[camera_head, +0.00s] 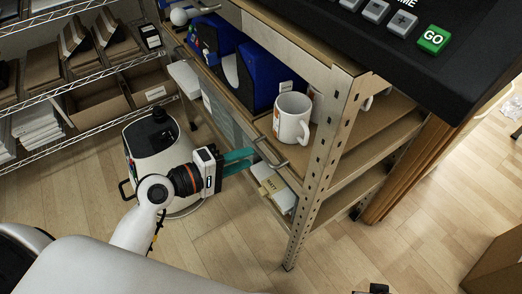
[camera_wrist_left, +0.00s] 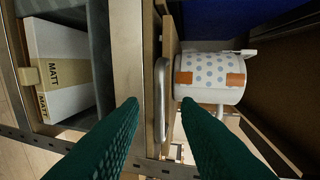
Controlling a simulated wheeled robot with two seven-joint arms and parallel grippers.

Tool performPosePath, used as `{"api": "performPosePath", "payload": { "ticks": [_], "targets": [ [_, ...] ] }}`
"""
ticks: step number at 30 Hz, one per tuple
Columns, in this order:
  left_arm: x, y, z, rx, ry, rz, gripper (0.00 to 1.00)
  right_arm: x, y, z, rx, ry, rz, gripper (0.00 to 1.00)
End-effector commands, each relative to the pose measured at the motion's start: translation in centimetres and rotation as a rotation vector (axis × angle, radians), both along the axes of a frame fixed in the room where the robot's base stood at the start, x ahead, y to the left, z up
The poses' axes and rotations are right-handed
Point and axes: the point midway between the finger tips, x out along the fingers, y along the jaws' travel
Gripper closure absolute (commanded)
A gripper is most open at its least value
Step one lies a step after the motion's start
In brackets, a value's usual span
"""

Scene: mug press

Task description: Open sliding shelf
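The sliding shelf (camera_head: 228,99) is a wooden board in the metal rack, with a bar handle (camera_head: 270,158) on its front edge. In the left wrist view the handle (camera_wrist_left: 161,100) runs upright in the picture, between my fingertips' lines. My left gripper (camera_head: 252,158) has teal fingers pointing at the handle. In the left wrist view its fingers (camera_wrist_left: 160,102) are spread apart, one on each side of the handle, without visible contact. A white mug (camera_head: 292,119) stands on the shelf; its dotted side (camera_wrist_left: 210,75) faces the wrist camera. My right gripper's fingers are not in view.
A box marked MATT (camera_wrist_left: 62,70) lies on the level below. The perforated rack post (camera_head: 322,150) stands right of the handle. A white canister (camera_head: 150,140) stands behind my left gripper.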

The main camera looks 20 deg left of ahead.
Motion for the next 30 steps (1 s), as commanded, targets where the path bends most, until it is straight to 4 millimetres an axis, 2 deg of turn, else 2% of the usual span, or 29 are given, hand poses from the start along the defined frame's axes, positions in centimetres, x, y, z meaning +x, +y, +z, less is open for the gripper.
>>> {"api": "performPosePath", "payload": {
  "ticks": [3, 9, 21, 27, 30],
  "targets": [
    [1.9, -1.4, -0.5, -0.004, -0.002, 0.0, 0.7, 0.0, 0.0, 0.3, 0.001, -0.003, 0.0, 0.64],
    [3.8, -2.9, -1.1, -0.001, 0.0, 0.001, 0.7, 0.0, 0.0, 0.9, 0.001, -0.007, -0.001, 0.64],
    [4.4, -3.4, -1.3, 0.001, 0.002, 0.0, 0.7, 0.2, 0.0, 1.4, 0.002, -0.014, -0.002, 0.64],
    [4.3, -3.4, -1.3, 0.002, 0.001, 0.0, 1.0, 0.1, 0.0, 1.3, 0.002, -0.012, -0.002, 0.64],
    [4.3, -3.4, -1.3, 0.002, 0.001, 0.0, 1.0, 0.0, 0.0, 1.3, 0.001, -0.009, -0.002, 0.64]
  ]
}}
